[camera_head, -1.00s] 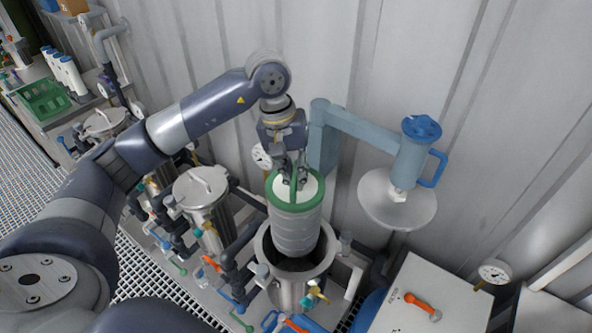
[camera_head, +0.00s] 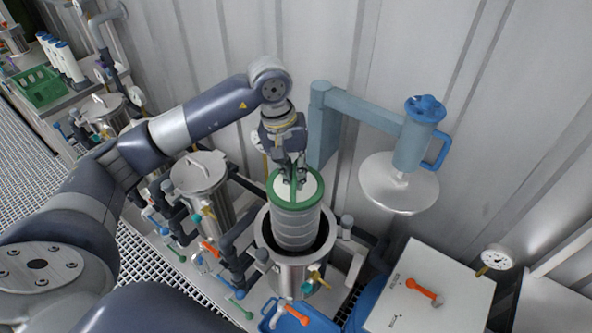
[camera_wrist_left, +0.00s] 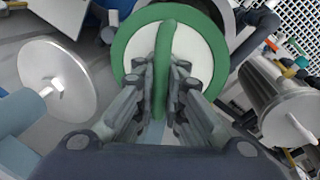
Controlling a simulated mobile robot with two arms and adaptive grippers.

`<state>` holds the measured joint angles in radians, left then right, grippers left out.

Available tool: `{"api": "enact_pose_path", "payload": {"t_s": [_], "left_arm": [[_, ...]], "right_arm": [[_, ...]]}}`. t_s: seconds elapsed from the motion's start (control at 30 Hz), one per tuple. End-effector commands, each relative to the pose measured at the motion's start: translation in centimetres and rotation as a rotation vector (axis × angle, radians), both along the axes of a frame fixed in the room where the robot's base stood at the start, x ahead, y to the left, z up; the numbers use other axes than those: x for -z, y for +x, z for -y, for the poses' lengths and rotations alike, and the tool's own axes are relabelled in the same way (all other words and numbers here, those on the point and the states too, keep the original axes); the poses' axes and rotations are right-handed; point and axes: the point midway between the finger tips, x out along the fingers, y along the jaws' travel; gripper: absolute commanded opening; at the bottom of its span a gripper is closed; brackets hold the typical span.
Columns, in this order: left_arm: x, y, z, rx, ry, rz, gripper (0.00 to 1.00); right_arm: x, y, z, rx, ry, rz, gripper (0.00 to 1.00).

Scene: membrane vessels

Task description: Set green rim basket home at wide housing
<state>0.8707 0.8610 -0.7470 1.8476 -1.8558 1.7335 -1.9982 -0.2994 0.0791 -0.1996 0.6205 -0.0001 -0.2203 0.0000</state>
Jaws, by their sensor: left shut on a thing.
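The green rim basket (camera_head: 296,222) is a grey ribbed cylinder with a green rim and a green bar handle across its pale top. My left gripper (camera_head: 294,180) is shut on that handle from above. The basket hangs upright, its lower part inside the mouth of the wide housing (camera_head: 299,270), an open steel vessel. The upper part of the basket stands above the housing's rim. In the left wrist view the green rim (camera_wrist_left: 122,42) surrounds the pale top, and the fingers (camera_wrist_left: 162,85) flank the handle. My right gripper is not in view.
A blue swing arm (camera_head: 365,125) holds a round steel lid (camera_head: 398,185) to the right of the housing. A lidded steel vessel (camera_head: 203,190) stands to the left. A white box with an orange handle (camera_head: 425,292) is at the lower right. A corrugated wall is behind.

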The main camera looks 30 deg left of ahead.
Motion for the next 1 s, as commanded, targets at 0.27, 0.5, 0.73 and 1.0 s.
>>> {"api": "enact_pose_path", "payload": {"t_s": [0.27, 0.5, 0.73, 1.0], "left_arm": [[1.6, 0.0, 0.0, 0.0, -0.001, 0.002, 0.0], [3.0, 0.0, 0.0, 0.001, -0.001, 0.002, 0.0], [4.3, 0.0, 0.0, 0.0, -0.001, 0.002, 0.0], [5.8, 0.1, 0.0, 0.0, -0.001, 0.002, 0.0]], "right_arm": [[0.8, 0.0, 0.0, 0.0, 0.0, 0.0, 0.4], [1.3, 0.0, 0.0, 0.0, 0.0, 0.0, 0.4], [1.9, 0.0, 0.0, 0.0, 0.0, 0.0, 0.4], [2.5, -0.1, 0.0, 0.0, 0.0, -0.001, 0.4]]}}
